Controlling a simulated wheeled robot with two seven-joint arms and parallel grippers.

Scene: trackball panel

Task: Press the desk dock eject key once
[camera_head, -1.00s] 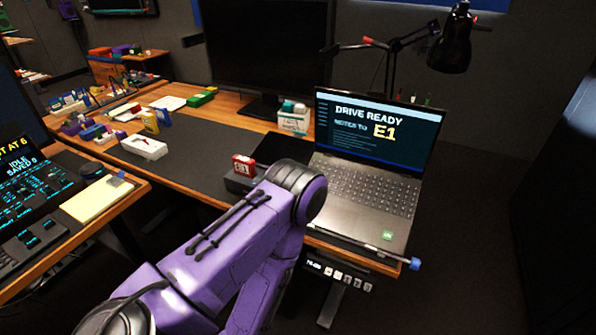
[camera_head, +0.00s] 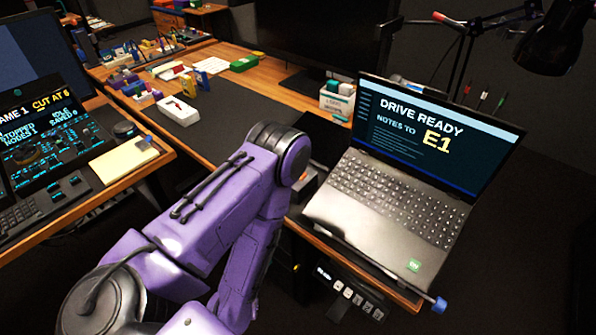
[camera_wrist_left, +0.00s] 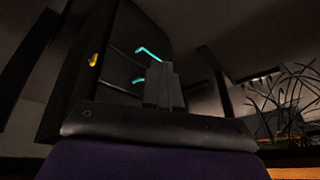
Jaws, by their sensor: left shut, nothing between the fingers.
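The desk dock is mostly hidden behind my purple left arm in the head view; a small dark part with a reddish edge (camera_head: 310,176), probably the dock, shows just right of the arm. I cannot make out its eject key. My left gripper is hidden in the head view. In the left wrist view its fingers (camera_wrist_left: 163,86) are shut and empty, in front of a dark panel (camera_wrist_left: 125,45) with teal light strips and a small amber light. I cannot tell what that panel is. My right gripper is in neither view.
An open laptop (camera_head: 390,200) reading "DRIVE READY, NOTES TO E1" stands on the desk, right of my arm. A row of small keys (camera_head: 357,299) sits under the desk's front edge. A white tray (camera_head: 180,111) lies on the dark mat (camera_head: 235,125). Cables (camera_wrist_left: 285,95) hang at right in the wrist view.

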